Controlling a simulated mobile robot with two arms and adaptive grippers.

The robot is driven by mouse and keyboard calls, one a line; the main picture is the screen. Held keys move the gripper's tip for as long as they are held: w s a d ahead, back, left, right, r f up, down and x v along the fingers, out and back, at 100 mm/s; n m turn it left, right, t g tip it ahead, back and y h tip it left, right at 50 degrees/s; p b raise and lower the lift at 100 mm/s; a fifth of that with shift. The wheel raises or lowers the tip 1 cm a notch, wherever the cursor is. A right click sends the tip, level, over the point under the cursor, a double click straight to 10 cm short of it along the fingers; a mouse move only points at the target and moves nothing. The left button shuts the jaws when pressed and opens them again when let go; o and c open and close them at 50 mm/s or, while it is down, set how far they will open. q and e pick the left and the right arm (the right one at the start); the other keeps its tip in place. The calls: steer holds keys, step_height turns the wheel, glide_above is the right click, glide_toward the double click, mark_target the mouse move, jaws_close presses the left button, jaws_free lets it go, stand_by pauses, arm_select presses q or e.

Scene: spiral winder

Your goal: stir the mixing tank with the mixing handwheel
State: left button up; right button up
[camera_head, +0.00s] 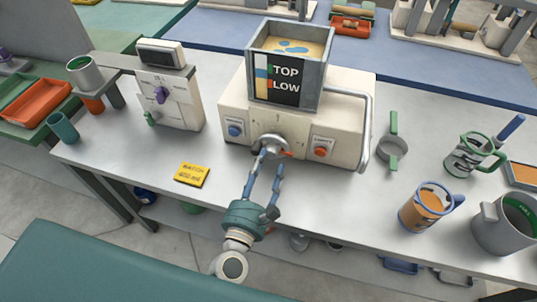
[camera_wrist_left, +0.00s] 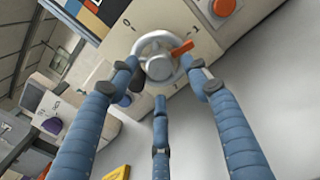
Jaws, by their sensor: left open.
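The mixing tank (camera_head: 286,84) is a grey open-topped box on a cream machine, with a TOP/LOW label on its front. It holds a tan mix with blue patches. The mixing handwheel (camera_head: 268,142) is a small pale ring with a round hub on the machine's front; it also shows in the left wrist view (camera_wrist_left: 158,66). An orange pointer or handle (camera_wrist_left: 182,48) sits at its upper right there. My left gripper (camera_head: 269,164) is open, its blue fingers pointing at the wheel. In the wrist view two fingertips flank the wheel and the third is below it; contact is unclear. My right gripper is out of view.
A blue button (camera_head: 235,131) and an orange-red button (camera_head: 320,151) flank the wheel. A grey bar handle (camera_head: 367,130) curves along the machine's right side. A yellow card (camera_head: 192,175) lies at front left. Cups and a grey pot (camera_head: 503,225) stand at right.

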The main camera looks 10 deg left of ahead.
mark_target(270, 156)
arm_select(q)
steer(key=shift+w, duration=1.7)
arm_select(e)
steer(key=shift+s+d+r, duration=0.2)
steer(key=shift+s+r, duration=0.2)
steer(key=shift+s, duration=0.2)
arm_select(q)
steer(key=c, duration=1.1)
steer(key=shift+s, duration=0.1)
steer(key=shift+m+p, duration=0.3)
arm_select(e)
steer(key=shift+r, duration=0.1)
